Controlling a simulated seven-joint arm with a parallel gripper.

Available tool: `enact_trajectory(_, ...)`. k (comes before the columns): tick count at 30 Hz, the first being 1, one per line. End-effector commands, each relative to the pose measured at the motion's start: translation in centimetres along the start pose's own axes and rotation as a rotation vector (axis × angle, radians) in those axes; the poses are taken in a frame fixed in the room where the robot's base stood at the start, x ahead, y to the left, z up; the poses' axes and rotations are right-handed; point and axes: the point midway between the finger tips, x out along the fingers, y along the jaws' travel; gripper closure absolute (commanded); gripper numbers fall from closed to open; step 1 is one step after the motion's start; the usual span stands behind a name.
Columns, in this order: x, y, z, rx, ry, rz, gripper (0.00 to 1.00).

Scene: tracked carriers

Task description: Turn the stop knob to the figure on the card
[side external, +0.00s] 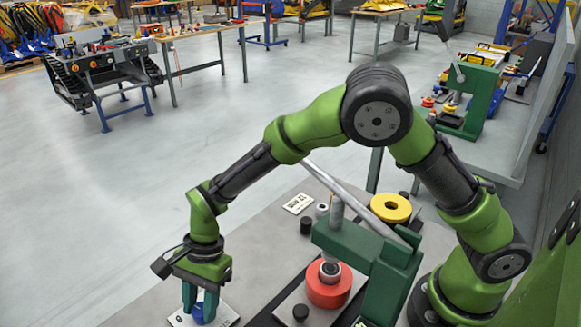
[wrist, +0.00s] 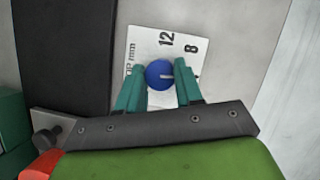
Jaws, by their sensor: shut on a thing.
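The stop knob is a blue round knob (wrist: 159,72) with a pale pointer mark, which points to the right in the wrist view. It sits on a white dial plate (wrist: 142,40) printed with 12 and 8; other print is partly hidden by a finger. My gripper (wrist: 161,77) is shut on the knob, one teal finger on each side. In the side view my gripper (side external: 199,307) is low over the plate at the bottom, with the blue knob (side external: 198,314) between its fingers. A pale card (side external: 299,203) lies on the table; its print is too small to read surely.
A green press (side external: 365,245) with a long grey lever stands right of my gripper, over a red ring (side external: 328,287). A yellow ring (side external: 390,207) and small dark cylinders stand behind it. The table left of the press is mostly clear.

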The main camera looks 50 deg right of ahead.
Motion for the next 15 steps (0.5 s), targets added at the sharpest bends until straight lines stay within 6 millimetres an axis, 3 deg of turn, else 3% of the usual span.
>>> enact_trajectory(15, -0.02, -0.31, -0.04, -0.434, 0.0, 0.18, 0.95)
